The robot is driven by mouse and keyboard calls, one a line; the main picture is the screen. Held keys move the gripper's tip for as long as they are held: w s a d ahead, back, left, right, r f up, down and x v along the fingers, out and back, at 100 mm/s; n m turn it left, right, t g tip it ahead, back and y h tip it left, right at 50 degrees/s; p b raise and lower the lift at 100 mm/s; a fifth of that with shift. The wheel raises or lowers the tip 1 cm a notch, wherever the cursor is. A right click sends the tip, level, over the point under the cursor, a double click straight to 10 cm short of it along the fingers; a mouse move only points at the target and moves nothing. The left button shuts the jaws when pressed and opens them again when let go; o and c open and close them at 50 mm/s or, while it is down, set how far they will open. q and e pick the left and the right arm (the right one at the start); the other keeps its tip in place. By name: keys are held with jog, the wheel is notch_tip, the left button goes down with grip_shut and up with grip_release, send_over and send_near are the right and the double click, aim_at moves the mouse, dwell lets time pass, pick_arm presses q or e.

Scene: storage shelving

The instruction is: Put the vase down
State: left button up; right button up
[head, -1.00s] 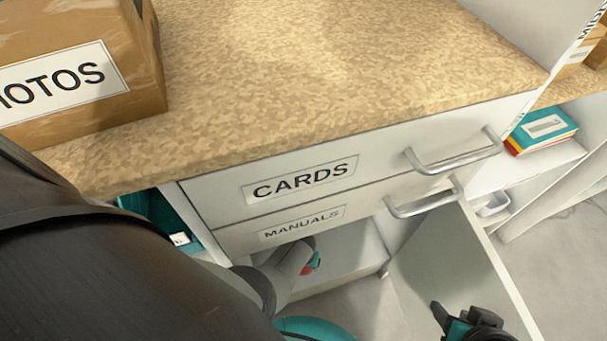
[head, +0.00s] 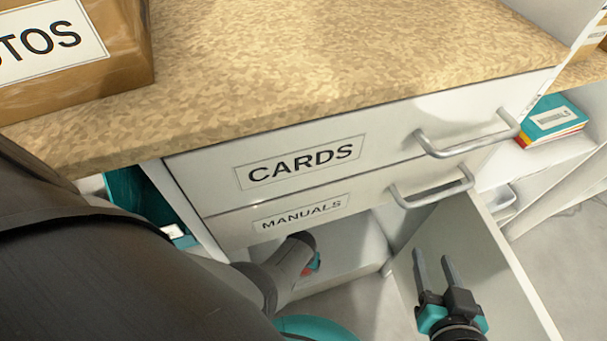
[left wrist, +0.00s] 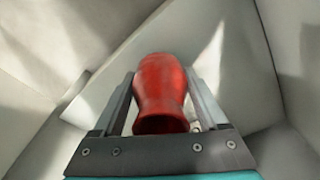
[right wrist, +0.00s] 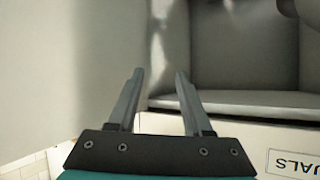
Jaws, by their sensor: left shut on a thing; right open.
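The red vase (left wrist: 160,88) shows in the left wrist view between the two fingers of my left gripper (left wrist: 160,76), which is shut on it. Pale surfaces surround it, and I cannot tell whether its far end touches one. In the head view my left arm reaches into the open cabinet below the drawers. Its gripper and the vase are mostly hidden there. My right gripper (head: 433,257) is open and empty in front of the open cabinet door (head: 505,285). It also shows open in the right wrist view (right wrist: 158,72).
The CARDS drawer (head: 385,148) and MANUALS drawer (head: 375,196) are shut, with protruding handles. A cardboard box (head: 115,72) stands on the speckled counter (head: 330,60). Books (head: 552,118) lie on a shelf at right. The cabinet floor (head: 335,267) has visible bare room.

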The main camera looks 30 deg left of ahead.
pick_arm(q)
jog(key=shift+f+b, duration=0.7)
jog(key=shift+f, duration=0.2)
jog(key=shift+f+b, duration=0.3)
jog(key=shift+f, duration=0.25)
pick_arm(e)
jog(key=shift+s+a+r+m+t+y, duration=0.25)
jog(key=shift+a+r+t+y, duration=0.4)
jog(key=shift+t, duration=0.55)
jog(key=shift+s+a+r+m+t+y, duration=0.15)
jog(key=shift+s+a+r+t+y, duration=0.15)
jog(key=shift+a+r+t, duration=0.75)
jog(key=shift+d+f, duration=0.15)
jog(key=shift+f, duration=0.15)
pick_arm(q)
jog(key=shift+f, duration=0.1)
jog(key=o, duration=1.4)
jog(key=shift+f, duration=0.1)
jog(key=shift+o, duration=0.2)
